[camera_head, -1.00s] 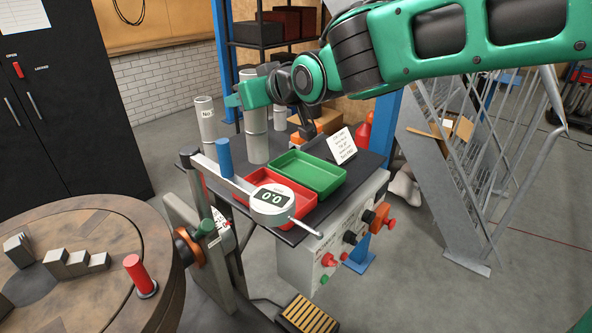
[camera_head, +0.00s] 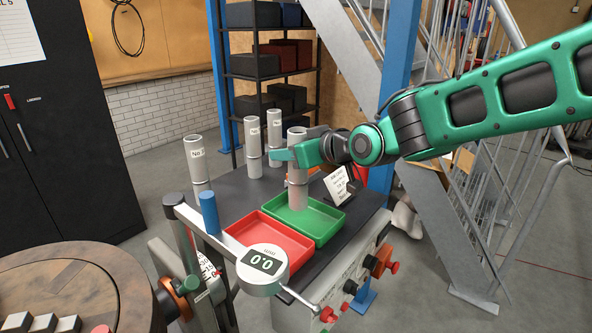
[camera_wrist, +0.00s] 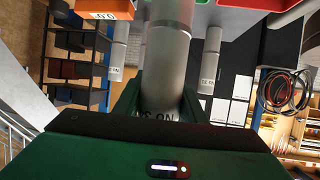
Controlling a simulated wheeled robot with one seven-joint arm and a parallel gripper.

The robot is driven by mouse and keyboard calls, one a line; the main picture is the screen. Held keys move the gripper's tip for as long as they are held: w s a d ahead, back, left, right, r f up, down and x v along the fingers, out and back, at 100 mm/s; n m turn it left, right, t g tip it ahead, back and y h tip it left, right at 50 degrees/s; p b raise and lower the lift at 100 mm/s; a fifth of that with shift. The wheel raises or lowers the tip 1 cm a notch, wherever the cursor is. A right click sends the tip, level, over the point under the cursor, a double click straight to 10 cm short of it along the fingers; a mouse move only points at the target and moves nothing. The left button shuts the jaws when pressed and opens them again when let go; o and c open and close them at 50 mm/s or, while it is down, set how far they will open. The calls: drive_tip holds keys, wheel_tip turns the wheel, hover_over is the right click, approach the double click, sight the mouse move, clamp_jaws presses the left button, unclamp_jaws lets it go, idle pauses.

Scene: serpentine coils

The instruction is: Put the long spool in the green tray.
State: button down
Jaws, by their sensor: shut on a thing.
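My gripper (camera_head: 285,155) is shut on a grey cylindrical spool (camera_head: 298,194), held upright. The spool's lower end is over the green tray (camera_head: 335,228), within its outline near the left side; I cannot tell whether it touches the tray floor. In the wrist view, the held spool (camera_wrist: 168,60) runs between the two green fingers, with upside-down lettering near them. Part of the spool is hidden behind my gripper in the head view.
The red tray (camera_head: 268,232) lies beside the green one, in front-left. Other grey spools stand on the dark table: one at left (camera_head: 197,160), two behind (camera_head: 252,145) (camera_head: 274,130). A white sign (camera_head: 337,187) stands right of the green tray. A gauge (camera_head: 262,265) overhangs the front.

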drive_tip(key=f, duration=0.2)
drive_tip(key=d+f, duration=0.1)
drive_tip(key=f, duration=0.1)
drive_tip(key=shift+w+f, duration=0.2)
drive_tip(key=shift+f, duration=0.05)
drive_tip(key=c, duration=1.1)
unclamp_jaws()
drive_tip(key=shift+f, duration=0.1)
drive_tip(key=shift+s+d, duration=0.1)
drive_tip(key=v, duration=1.2)
